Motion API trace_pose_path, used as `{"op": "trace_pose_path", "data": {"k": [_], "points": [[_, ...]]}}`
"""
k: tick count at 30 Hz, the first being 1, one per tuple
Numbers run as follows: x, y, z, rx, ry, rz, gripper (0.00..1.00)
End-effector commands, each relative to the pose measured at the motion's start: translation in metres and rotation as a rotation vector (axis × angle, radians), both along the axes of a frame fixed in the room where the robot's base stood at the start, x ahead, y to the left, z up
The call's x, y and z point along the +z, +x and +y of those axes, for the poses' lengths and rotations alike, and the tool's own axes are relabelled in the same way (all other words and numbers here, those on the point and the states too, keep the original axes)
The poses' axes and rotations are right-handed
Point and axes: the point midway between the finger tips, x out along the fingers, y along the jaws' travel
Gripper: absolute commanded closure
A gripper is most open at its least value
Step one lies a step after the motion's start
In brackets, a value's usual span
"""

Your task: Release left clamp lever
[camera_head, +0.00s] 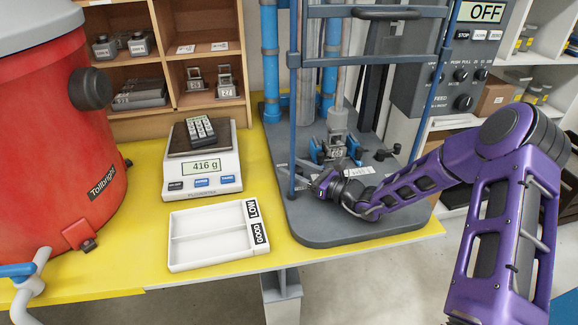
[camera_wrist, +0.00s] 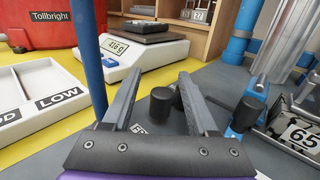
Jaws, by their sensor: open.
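The left clamp (camera_head: 316,150) is blue and stands on the grey machine base at the left side of a small numbered grey block (camera_head: 337,152). My gripper (camera_head: 318,180) is low over the base, in front of this clamp. In the wrist view my gripper (camera_wrist: 158,86) is open, its two grey fingers apart. A black cylindrical knob (camera_wrist: 161,104) shows between the fingers, apart from both; it looks like a lever end. A blue clamp part (camera_wrist: 236,130) with a black end stands right of the fingers, beside the block (camera_wrist: 297,132). The fingertips' contact with anything cannot be told.
A blue guard post (camera_head: 293,110) stands close left of my gripper. The scale (camera_head: 203,172) reading 416 g and a white GOOD/LOW tray (camera_head: 205,258) are on the yellow table. A red vessel (camera_head: 62,130) is at far left. The front of the grey base (camera_head: 345,232) is clear.

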Motion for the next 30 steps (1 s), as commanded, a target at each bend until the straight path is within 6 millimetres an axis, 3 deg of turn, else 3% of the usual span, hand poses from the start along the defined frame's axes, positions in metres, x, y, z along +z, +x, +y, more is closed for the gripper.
{"op": "trace_pose_path", "data": {"k": [5,14,24,30], "points": [[-0.0006,0.0077,0.0131,0.0,-0.001,0.001,0.41],[-0.0003,0.0094,0.0149,-0.001,-0.001,0.001,0.41],[-0.0004,0.0093,0.0146,-0.001,-0.001,0.001,0.98],[-0.0004,0.0091,0.0146,0.0,-0.001,0.001,1.0]]}}
